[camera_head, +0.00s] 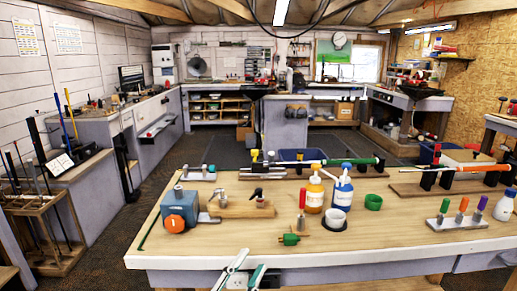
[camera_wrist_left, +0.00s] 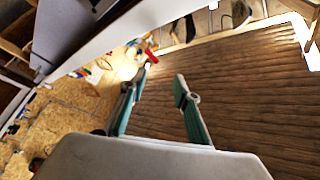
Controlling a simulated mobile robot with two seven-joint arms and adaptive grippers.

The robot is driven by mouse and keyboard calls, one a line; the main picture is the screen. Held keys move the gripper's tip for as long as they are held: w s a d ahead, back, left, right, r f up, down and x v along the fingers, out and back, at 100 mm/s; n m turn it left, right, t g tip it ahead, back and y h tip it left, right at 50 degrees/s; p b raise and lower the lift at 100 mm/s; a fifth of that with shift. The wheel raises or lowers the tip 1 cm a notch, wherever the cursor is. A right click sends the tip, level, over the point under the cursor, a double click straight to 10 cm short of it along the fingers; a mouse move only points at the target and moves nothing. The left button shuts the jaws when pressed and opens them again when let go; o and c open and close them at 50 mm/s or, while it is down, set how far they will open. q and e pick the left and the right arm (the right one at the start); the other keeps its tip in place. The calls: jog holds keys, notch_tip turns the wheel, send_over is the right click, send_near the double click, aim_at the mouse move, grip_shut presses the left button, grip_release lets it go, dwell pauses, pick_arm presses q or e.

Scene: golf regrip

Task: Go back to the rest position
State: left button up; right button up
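My left gripper (camera_head: 252,260) is at the bottom edge of the head view, in front of the workbench (camera_head: 400,246). In the left wrist view its two fingers (camera_wrist_left: 165,72) stand apart with nothing between them, so it is open and empty. It does not touch any tool. My right gripper shows in neither view.
Golf clubs rest on stands behind. A club rack (camera_head: 45,225) stands left. The bench's front strip is mostly clear.

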pick_arm(q)
jog(key=s+a+f+n+g+y, duration=0.1)
jog(key=s+a+f+n+y, duration=0.15)
jog(key=f, duration=0.45)
jog(key=s+a+f+n+g+y, duration=0.1)
jog(key=s+a+f+n+y, duration=0.1)
jog(key=a+f, duration=0.35)
jog(key=s+a+f+n+g+y, duration=0.2)
jog(key=s+f+n, duration=0.1)
jog(key=f, duration=0.6)
jog(key=s+a+f+n+g+y, duration=0.1)
jog(key=s+a+f+n+g, duration=0.1)
jog(key=s+a+f, duration=0.2)
jog(key=s+a+f+n+g+y, duration=0.1)
jog(key=s+a+f, duration=0.3)
jog(key=s+f, duration=0.4)
jog(key=shift+s+f+n+g, duration=0.35)
jog(key=shift+s+n+g, duration=0.05)
jog(key=shift+n+g, duration=0.15)
